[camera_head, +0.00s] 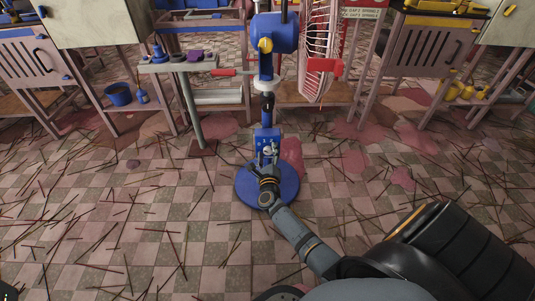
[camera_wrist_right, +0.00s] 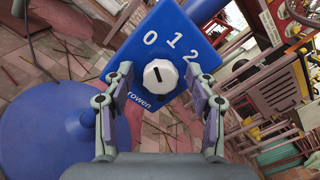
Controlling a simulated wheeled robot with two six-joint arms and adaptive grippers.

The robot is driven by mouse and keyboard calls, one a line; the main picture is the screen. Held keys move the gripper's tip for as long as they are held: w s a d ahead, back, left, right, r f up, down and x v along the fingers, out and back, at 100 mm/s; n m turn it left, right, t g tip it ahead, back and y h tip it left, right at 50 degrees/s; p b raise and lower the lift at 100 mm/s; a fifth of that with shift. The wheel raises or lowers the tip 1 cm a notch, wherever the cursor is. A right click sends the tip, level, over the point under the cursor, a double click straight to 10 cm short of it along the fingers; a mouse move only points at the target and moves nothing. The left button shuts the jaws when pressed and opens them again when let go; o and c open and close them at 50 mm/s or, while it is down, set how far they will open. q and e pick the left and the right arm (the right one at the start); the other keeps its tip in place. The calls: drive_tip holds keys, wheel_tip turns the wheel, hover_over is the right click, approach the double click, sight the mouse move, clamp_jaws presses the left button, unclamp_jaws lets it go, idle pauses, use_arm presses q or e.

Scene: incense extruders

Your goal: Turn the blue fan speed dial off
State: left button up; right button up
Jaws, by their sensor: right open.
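The fan speed dial is a round white knob (camera_wrist_right: 160,77) with a short dark mark, on a blue box (camera_wrist_right: 180,35) numbered 0, 1 and 2. I cannot tell for sure which number the mark points at. In the head view the blue box (camera_head: 267,137) sits low on the fan's post, above its round blue base (camera_head: 252,190). My right gripper (camera_wrist_right: 160,88) is open, with one finger on each side of the knob; contact cannot be told. In the head view the right gripper (camera_head: 266,168) is just in front of the box. My left gripper is not in view.
The blue fan motor (camera_head: 272,33) and wire cage (camera_head: 318,55) stand above the box. A small stand (camera_head: 180,65) is left of the post. Work tables line the back, with a blue bucket (camera_head: 118,95) at left. Thin sticks litter the tiled floor.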

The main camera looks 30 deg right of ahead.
drive_tip(key=v, duration=1.2)
drive_tip(key=shift+s+d, duration=0.1)
